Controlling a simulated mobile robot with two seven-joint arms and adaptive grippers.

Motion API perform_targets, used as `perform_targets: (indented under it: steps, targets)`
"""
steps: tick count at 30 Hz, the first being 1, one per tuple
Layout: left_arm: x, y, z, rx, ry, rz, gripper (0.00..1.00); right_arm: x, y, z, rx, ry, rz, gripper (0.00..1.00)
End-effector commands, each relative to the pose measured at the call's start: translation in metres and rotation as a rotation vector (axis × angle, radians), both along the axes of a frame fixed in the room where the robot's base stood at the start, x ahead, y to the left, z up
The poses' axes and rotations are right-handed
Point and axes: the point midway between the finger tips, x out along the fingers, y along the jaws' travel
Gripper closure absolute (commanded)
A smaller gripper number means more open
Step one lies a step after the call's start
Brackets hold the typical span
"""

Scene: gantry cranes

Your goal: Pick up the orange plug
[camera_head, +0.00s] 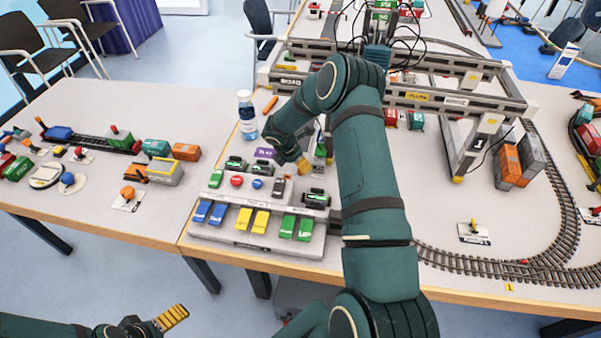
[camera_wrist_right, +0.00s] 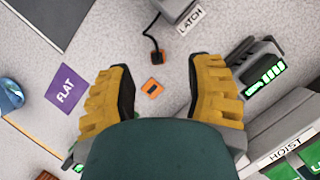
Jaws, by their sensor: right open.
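In the right wrist view, a small plug (camera_wrist_right: 158,56), dark with some orange, lies on the grey table at the end of a black cable from a grey box labelled LATCH (camera_wrist_right: 176,8). Just below it is a flat orange piece (camera_wrist_right: 152,87) with a black slot; I cannot tell whether it is a socket. My right gripper (camera_wrist_right: 161,75) is open and empty, pointing down, its yellow fingers either side of the orange piece. In the head view, the right gripper (camera_head: 300,166) is above the control panel's back edge, and the plug is hidden. My left gripper (camera_head: 172,318) is low at the front left, off the table.
A purple FLAT card (camera_wrist_right: 66,89) lies left of the gripper. A control panel (camera_head: 260,216) with coloured levers stands at the table's front. A water bottle (camera_head: 246,115) and an orange stick (camera_head: 270,104) are behind. The gantry crane (camera_head: 430,97) spans the back.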

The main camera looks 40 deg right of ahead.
Motion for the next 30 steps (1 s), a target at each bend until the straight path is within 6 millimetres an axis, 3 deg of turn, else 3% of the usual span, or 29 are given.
perform_targets:
  steps: [5, 13, 23, 24, 28, 30]
  targets:
    - [0.000, 0.000, -0.001, 0.000, 0.001, -0.001, 0.00, 0.001, -0.002, -0.012, 0.002, 0.001, 0.000, 0.47]
    - [-0.001, 0.000, -0.004, -0.001, 0.002, -0.002, 0.00, 0.003, -0.012, -0.048, 0.002, 0.001, -0.001, 0.47]
    - [-0.002, 0.000, -0.004, -0.001, 0.003, -0.002, 0.00, 0.004, -0.015, -0.053, 0.001, -0.001, 0.000, 0.47]
    - [-0.001, 0.000, -0.004, 0.000, 0.003, -0.002, 0.00, 0.004, -0.015, -0.053, 0.001, -0.001, 0.000, 0.52]
    - [-0.001, 0.000, -0.004, 0.000, 0.003, -0.002, 0.00, 0.004, -0.015, -0.053, 0.001, 0.000, 0.000, 0.97]
    - [-0.001, 0.000, -0.004, -0.001, 0.003, -0.002, 0.00, 0.004, -0.015, -0.053, 0.001, 0.000, 0.000, 1.00]
